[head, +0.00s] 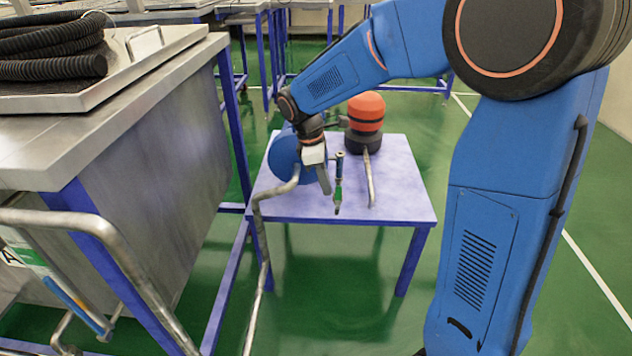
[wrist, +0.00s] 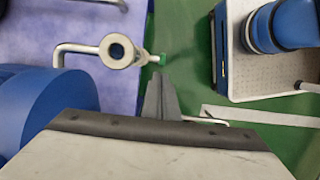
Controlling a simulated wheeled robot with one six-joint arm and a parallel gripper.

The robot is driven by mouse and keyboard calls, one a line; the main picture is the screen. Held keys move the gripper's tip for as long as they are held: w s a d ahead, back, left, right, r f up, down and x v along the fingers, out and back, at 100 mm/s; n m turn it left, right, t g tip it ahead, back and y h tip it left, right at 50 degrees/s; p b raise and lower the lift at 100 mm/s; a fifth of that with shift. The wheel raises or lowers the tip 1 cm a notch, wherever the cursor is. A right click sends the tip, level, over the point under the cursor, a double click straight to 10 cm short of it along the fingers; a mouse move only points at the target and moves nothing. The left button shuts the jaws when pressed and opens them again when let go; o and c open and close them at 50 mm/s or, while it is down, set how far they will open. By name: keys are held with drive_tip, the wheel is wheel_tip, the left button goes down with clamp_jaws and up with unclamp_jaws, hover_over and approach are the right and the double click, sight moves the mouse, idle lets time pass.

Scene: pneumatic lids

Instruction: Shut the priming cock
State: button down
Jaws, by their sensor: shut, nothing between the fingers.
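The pump on the small table has a blue round body (head: 283,158) and an orange-red dome (head: 366,112). My gripper (head: 325,188) is shut and empty, just left of the cock.
The pale purple table (head: 405,190) has free room at its right. Bent grey pipes rise from the pump, one at the left (head: 262,195) and one at the right (head: 369,178). A large steel bench (head: 130,120) with black hose (head: 50,45) stands at the left.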

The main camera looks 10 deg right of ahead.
drive_tip(key=shift+d, duration=0.25)
drive_tip(key=shift+s+d, duration=0.1)
drive_tip(key=shift+d, duration=0.05)
